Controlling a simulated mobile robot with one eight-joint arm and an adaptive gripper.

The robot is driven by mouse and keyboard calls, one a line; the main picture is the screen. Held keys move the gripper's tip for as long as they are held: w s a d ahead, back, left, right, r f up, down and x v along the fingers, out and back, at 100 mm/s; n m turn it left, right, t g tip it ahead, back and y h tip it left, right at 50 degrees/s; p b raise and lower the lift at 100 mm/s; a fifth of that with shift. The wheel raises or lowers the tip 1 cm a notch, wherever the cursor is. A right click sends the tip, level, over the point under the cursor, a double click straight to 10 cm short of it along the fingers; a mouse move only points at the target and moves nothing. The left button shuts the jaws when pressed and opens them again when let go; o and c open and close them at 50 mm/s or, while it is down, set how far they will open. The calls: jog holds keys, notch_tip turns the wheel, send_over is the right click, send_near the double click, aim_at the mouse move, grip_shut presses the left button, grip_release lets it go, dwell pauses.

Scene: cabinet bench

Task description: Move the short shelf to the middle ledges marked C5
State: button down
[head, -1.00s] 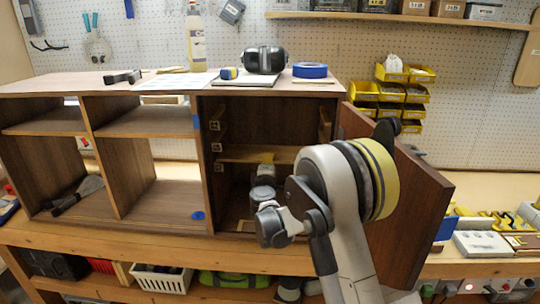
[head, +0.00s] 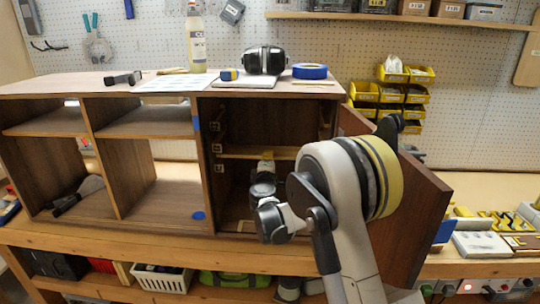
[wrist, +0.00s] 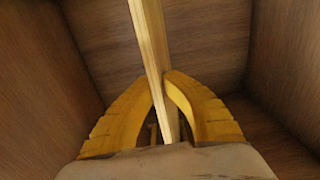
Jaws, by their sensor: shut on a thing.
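The short shelf (head: 236,153) is a light wooden board inside the right, open compartment of the cabinet (head: 207,185). It spans the compartment at about the level of the middle of several small side-wall markers (head: 217,148); their text is too small to read. My gripper (head: 267,157) reaches in from the front, its yellow fingers shut on the shelf's front edge. In the wrist view, the shelf (wrist: 150,40) shows edge-on as a pale strip between the two yellow fingers (wrist: 164,90). I cannot tell whether the shelf rests on the ledges; its right end is partly hidden by my arm.
The cabinet door (head: 420,205) stands open on the right, close behind my arm. The cabinet top holds ear muffs (head: 264,60), blue tape (head: 310,71) and a bottle (head: 196,45). Dark walls enclose the gripper closely in the compartment.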

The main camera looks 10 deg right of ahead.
jog(key=shift+s, duration=0.1)
jog(key=s+a+t+b, duration=0.1)
jog(key=s+a+b, duration=0.1)
jog(key=s, duration=0.5)
jog(key=s+a+t+b, duration=0.1)
jog(key=s+a+b, duration=0.2)
jog(key=s, duration=0.5)
jog(key=shift+h+b, duration=0.3)
dwell(0.9)
jog(key=shift+f, duration=0.1)
jog(key=shift+f+b, duration=0.3)
jog(key=shift+b, duration=0.4)
notch_tip(320, 180, up, 9)
jog(key=p, duration=0.6)
jog(key=shift+p, duration=0.3)
dwell(0.5)
jog(key=shift+r, duration=0.1)
